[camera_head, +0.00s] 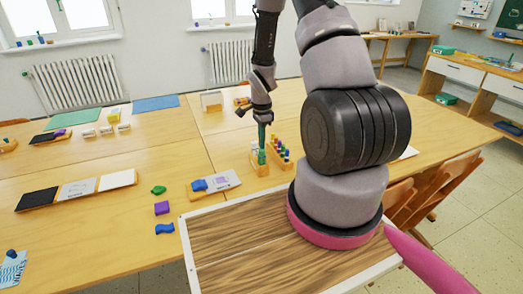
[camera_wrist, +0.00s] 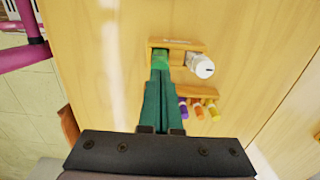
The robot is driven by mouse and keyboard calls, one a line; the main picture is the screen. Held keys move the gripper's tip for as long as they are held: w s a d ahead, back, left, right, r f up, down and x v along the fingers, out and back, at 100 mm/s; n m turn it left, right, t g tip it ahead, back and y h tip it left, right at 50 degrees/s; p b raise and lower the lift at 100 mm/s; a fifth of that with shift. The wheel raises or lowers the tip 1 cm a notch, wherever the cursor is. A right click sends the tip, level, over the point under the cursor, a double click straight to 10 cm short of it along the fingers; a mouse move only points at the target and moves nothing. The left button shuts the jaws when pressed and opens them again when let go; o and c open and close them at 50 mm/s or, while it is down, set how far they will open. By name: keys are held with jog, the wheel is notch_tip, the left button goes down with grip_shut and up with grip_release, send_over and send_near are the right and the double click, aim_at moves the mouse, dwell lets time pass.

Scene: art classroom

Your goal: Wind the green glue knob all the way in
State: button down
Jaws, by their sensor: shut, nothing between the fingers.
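The green glue stick (camera_wrist: 160,58) stands in a small wooden holder (camera_wrist: 178,44), seen from above in the wrist view. My gripper (camera_wrist: 159,74) has dark teal fingers, pressed together, with their tips right at the green glue. I cannot tell whether they touch it. In the head view my gripper (camera_head: 262,146) points straight down over the green glue (camera_head: 262,157) and the holder (camera_head: 259,170). The knob itself is not clearly visible, and its wound position cannot be told.
A white cylinder (camera_wrist: 200,65) stands beside the green glue in the same holder. A rack of coloured bottles (camera_head: 281,151) is close on the right. My arm covers part of the table's right side.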

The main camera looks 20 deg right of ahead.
jog(key=shift+f, duration=0.5)
jog(key=shift+r, duration=0.25)
jog(key=shift+r, duration=0.3)
grip_release()
dwell(0.4)
dwell(0.4)
